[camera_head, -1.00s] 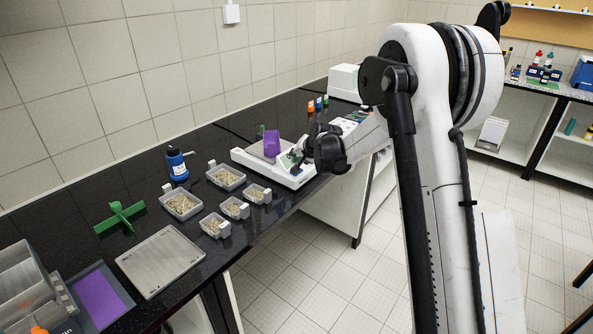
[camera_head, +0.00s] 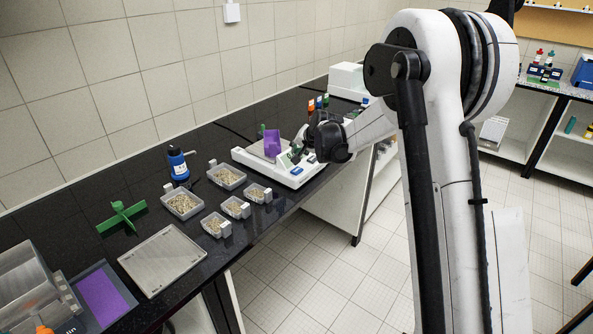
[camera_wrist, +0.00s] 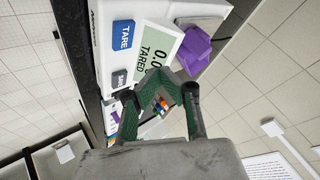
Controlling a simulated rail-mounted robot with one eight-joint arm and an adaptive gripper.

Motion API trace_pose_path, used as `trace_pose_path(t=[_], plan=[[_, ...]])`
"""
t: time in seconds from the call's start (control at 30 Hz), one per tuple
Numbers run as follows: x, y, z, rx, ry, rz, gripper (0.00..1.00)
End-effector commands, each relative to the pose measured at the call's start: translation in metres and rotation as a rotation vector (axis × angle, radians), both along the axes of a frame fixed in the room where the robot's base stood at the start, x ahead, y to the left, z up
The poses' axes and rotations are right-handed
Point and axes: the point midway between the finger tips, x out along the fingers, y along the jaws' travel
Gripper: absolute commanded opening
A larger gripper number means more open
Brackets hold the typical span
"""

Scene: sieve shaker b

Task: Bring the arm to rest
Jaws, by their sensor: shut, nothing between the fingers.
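My gripper (camera_wrist: 160,98) shows in the wrist view with its green-sided fingers closed together and nothing between them. It is in front of the balance (camera_head: 280,168), whose display (camera_wrist: 158,48) and TARE button (camera_wrist: 123,34) show beyond the fingers. In the head view the gripper is mostly hidden behind my dark wrist, above the balance's right end. I cannot tell whether it touches the balance. A purple piece (camera_head: 273,142) sits on the balance pan and also shows in the wrist view (camera_wrist: 196,48).
Several trays of grains (camera_head: 183,204) stand left of the balance. A tiled wall bounds the black bench behind.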

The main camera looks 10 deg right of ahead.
Motion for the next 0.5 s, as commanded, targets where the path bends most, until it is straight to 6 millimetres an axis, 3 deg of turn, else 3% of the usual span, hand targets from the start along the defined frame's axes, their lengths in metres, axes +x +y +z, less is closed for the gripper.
trace_pose_path(t=[0.23, 0.5], plan=[[-0.02, 0.002, 0.019, -0.024, 0.003, 0.015, 0.0], [-0.09, 0.007, 0.072, -0.102, 0.015, 0.065, 0.0]])
